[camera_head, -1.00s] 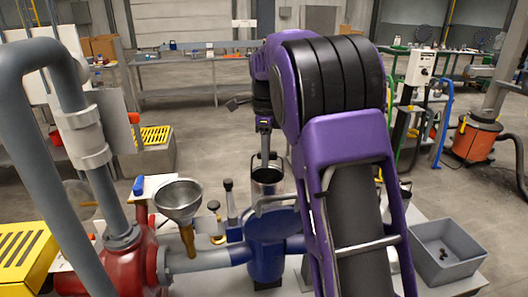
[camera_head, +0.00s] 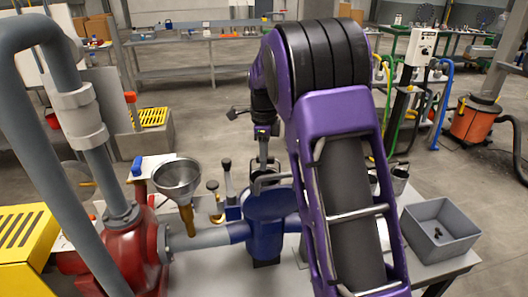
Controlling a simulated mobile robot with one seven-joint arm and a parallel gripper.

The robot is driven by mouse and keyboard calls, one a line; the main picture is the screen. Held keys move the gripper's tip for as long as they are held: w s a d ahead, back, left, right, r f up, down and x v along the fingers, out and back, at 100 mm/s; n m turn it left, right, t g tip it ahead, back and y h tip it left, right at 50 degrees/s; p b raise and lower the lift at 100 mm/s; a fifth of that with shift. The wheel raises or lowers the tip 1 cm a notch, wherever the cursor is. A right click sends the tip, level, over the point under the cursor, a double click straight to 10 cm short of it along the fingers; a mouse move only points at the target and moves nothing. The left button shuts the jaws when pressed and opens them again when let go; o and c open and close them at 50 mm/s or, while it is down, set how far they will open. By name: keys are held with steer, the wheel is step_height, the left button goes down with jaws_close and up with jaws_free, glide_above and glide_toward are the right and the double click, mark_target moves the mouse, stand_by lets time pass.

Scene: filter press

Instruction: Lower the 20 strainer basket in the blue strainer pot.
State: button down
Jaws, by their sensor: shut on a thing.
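The blue strainer pot (camera_head: 268,210) stands upright in the pipe line at the middle of the head view, with a grey curved bar (camera_head: 270,178) at its top. My gripper (camera_head: 264,165) points straight down just above and behind the pot's mouth. It is shut on the 20 strainer basket, by its handle. The basket's body does not show now. It is hidden at the pot, and I cannot tell how deep it sits inside. My purple arm covers the pot's right side.
A metal funnel (camera_head: 177,178) stands on the pipe left of the pot, beside a red pump housing (camera_head: 110,250). A grey bin (camera_head: 440,230) and a second metal pail (camera_head: 398,179) are at the right of the bench.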

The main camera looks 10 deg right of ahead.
step_height(320, 180, down, 10)
steer(key=b, duration=0.4)
steer(key=shift+r+b, duration=0.15)
steer(key=shift+b, duration=0.25)
steer(key=shift+f+b, duration=1.55)
steer(key=shift+f, duration=1.8)
steer(key=c, duration=0.7)
jaws_free()
steer(key=shift+r, duration=0.15)
